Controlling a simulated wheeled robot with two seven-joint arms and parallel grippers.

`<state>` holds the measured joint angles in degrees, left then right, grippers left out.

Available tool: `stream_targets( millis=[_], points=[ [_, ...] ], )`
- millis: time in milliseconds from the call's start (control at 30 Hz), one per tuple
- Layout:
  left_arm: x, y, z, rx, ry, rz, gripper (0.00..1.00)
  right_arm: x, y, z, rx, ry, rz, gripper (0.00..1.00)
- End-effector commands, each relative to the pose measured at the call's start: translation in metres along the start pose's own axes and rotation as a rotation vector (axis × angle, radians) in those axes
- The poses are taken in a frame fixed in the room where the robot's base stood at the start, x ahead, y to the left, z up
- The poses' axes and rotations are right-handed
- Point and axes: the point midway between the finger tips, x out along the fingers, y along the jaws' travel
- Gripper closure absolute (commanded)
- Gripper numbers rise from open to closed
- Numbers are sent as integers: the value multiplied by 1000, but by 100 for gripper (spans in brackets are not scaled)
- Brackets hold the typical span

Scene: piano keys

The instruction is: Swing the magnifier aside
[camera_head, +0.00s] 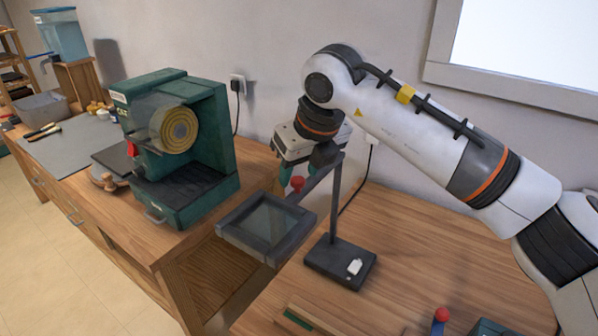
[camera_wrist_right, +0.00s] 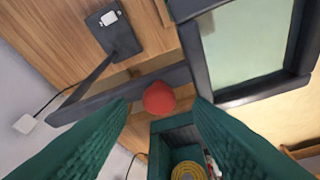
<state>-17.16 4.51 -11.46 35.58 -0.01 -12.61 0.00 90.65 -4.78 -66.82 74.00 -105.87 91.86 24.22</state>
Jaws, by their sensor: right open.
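The magnifier has a dark square frame (camera_head: 268,226) around a pane of glass, on a swing arm (camera_head: 318,180) atop a thin post. The post rises from a dark base (camera_head: 340,262) on the wooden table. A red knob (camera_head: 297,184) stands on the arm near the frame. In the right wrist view the knob (camera_wrist_right: 159,98) lies between the tips of my green fingers, and the frame (camera_wrist_right: 197,60) is at right. My right gripper (camera_head: 293,174) is open around the knob, partly hidden behind the arm; contact is unclear. My left gripper is not in view.
A green machine with a round yellow disc (camera_head: 180,130) stands on the workbench left of the magnifier. A red-topped blue peg (camera_head: 440,316) and a wooden piece (camera_head: 300,318) are at the table's front. Right of the base the table is clear.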

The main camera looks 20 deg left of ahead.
Motion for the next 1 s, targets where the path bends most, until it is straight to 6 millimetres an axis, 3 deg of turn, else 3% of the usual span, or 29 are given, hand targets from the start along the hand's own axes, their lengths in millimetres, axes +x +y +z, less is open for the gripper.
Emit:
stream_targets(
  millis=[300,500,700,1000],
  points=[
    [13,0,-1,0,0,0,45,-65,0,-1,0,4,2,53],
    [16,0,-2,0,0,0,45,-97,-1,-1,0,2,1,53],
    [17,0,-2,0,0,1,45,-108,-1,-1,-1,1,0,53],
    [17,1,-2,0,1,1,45,-109,-1,-1,-1,0,0,53]
  ],
)
